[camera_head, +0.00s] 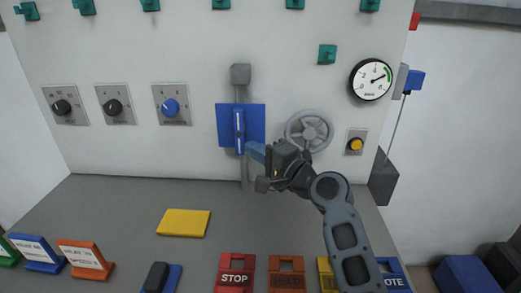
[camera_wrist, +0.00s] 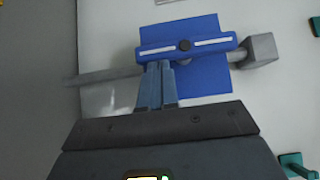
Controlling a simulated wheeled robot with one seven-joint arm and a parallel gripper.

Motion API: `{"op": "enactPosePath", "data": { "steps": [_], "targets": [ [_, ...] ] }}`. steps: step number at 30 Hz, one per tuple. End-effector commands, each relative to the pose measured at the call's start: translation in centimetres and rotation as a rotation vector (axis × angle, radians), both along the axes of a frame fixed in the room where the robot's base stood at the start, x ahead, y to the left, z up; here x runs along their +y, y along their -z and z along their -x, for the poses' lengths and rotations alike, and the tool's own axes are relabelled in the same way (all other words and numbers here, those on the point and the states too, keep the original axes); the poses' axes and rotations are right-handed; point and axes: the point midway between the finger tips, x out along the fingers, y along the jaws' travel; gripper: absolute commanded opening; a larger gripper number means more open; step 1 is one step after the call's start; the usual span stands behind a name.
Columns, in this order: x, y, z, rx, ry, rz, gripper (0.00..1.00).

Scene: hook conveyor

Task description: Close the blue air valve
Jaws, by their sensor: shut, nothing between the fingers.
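The blue air valve has a long blue handle (camera_head: 239,132) in front of a square blue plate (camera_head: 257,122) on the wall panel. The handle stands upright, in line with the vertical grey pipe (camera_head: 245,172). In the wrist view the handle (camera_wrist: 213,43) lies across the plate (camera_wrist: 205,82), with a dark pivot at its middle. My gripper (camera_head: 250,149) is shut and empty. Its fingertips (camera_wrist: 159,66) are at the right side of the handle's lower half, touching or almost touching it. The fingers hide a little of the plate.
A grey handwheel (camera_head: 310,131) is close behind my wrist on the right. A gauge (camera_head: 371,80), a yellow button (camera_head: 355,144) and several knobs, one blue (camera_head: 170,106), are on the panel.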

Motion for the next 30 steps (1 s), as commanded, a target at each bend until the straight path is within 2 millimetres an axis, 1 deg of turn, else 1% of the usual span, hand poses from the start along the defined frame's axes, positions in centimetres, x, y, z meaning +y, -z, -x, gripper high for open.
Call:
{"op": "enactPosePath", "data": {
  "steps": [8, 30],
  "targets": [
    [0.02, 0.18, 0.01, 0.000, 0.000, -0.009, 0.00],
    [0.48, 0.72, -0.02, -0.005, 0.000, -0.137, 0.00]
  ]
}}
